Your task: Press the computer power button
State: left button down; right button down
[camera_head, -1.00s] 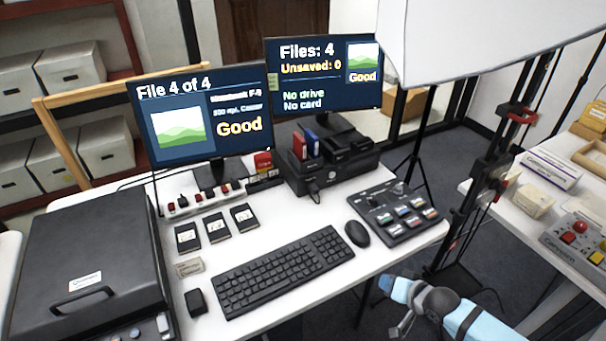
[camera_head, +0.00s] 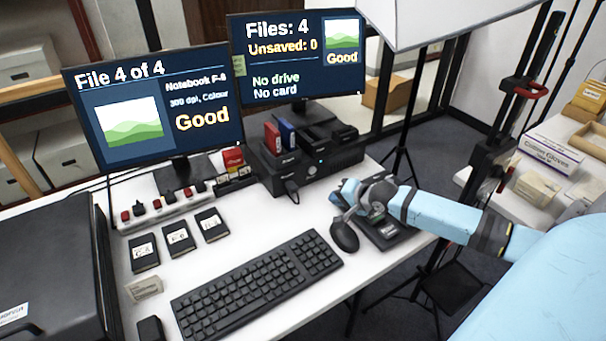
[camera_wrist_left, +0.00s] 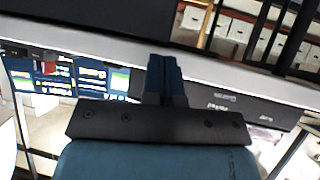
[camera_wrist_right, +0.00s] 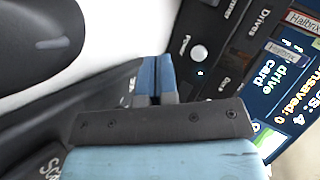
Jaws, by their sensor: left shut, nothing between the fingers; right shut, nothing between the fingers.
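The computer (camera_head: 325,175) is a low black box under the right-hand monitor, with a small blue light on its front. In the right wrist view its round silver power button (camera_wrist_right: 199,53) shows beside the word "Power", with a small lit light near it. My right gripper (camera_head: 340,190) is over the table in front of the computer, above the button panel and by the mouse. Its blue fingertips (camera_wrist_right: 157,72) are shut and empty, apart from the button. My left gripper (camera_wrist_left: 165,68) shows only in its wrist view, shut and empty, near a pale table edge.
The mouse (camera_head: 344,236) and keyboard (camera_head: 258,285) lie in front. The button panel (camera_head: 392,236) is partly under my right gripper. A lamp stand is at the right.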

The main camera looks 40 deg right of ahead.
aim_at(312, 170)
pick_arm(q)
jog(key=shift+r, duration=0.1)
pick_arm(e)
jog(key=shift+r, duration=0.1)
